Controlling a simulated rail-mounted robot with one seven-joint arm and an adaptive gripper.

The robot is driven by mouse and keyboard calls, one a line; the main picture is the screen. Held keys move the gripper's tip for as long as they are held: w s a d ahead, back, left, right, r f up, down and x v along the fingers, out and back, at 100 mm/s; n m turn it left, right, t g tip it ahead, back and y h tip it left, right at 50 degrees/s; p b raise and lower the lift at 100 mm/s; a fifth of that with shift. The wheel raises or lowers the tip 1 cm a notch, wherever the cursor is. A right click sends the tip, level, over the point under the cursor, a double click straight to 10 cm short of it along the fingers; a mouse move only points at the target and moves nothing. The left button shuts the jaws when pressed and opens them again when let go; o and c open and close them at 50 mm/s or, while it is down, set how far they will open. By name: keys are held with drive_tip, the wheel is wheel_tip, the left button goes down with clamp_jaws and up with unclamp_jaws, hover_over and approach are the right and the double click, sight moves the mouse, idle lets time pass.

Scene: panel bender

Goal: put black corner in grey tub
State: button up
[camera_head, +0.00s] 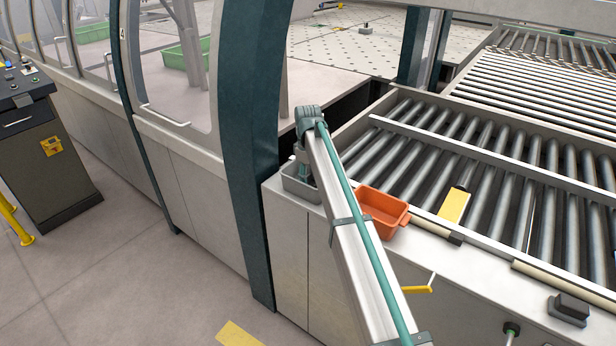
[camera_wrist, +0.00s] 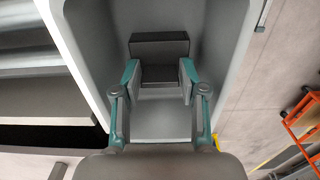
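The grey tub (camera_head: 301,183) stands on the machine's ledge beside the dark teal post, partly hidden by my arm. In the wrist view the grey tub (camera_wrist: 222,95) surrounds my gripper (camera_wrist: 160,74). The black corner (camera_wrist: 160,48) is a dark angled piece between my two fingertips, inside the outline of the tub. In the head view my fingers and the corner are hidden in or behind the tub.
An orange tub (camera_head: 385,213) stands right of the grey one, close to my arm. A roller conveyor (camera_head: 470,150) lies behind, with a yellow strip (camera_head: 454,206). A small dark block (camera_head: 569,309) sits at the ledge's right. Open floor (camera_head: 150,285) lies left.

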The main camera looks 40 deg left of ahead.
sight(308, 176)
drive_tip(key=shift+o, duration=1.1)
drive_tip(key=shift+r, duration=0.1)
wheel_tip(308, 176, up, 12)
drive_tip(key=b, duration=0.3)
